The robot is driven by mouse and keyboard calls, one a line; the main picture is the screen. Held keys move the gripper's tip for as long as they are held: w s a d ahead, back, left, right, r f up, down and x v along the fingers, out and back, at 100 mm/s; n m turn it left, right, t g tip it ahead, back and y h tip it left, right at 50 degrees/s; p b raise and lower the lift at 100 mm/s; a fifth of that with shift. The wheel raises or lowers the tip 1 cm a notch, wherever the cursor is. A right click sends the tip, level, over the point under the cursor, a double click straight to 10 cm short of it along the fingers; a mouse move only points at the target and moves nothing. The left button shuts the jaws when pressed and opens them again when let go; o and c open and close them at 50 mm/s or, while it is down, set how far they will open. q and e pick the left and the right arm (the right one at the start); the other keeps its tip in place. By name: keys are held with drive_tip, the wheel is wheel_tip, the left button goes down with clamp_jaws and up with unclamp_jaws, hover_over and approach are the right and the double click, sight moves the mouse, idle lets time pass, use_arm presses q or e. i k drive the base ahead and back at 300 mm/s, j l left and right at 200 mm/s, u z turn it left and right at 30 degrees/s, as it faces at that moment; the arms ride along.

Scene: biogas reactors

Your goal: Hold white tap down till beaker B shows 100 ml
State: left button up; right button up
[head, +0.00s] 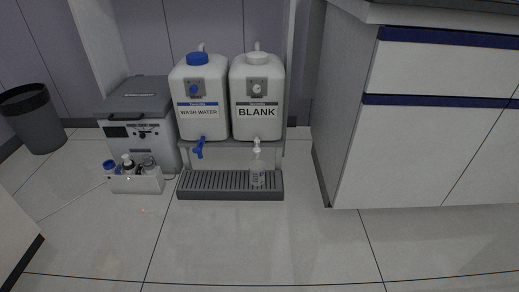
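The white tap (257,147) sits at the lower front of the white container labelled BLANK (257,95). A pale, see-through vessel (257,173) stands upright on the slatted drip tray (215,193), directly below the white tap. It may be beaker B, but its marking, scale and liquid level are too small to read. Whether water is flowing from the tap cannot be told. Neither of my grippers shows in the head view.
A WASH WATER container (196,113) with a blue tap (199,148) stands to the left. A grey box (140,120) and a small bottle caddy (138,184) are further left, then a dark bin (34,120). Cabinets (430,150) stand right. The tiled floor in front is clear.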

sight(257, 150)
drive_tip(key=i+l, duration=0.55)
drive_tip(key=i, duration=0.3)
drive_tip(key=i+l, duration=0.3)
drive_tip(key=i+u, duration=0.1)
drive_tip(key=u, duration=1.55)
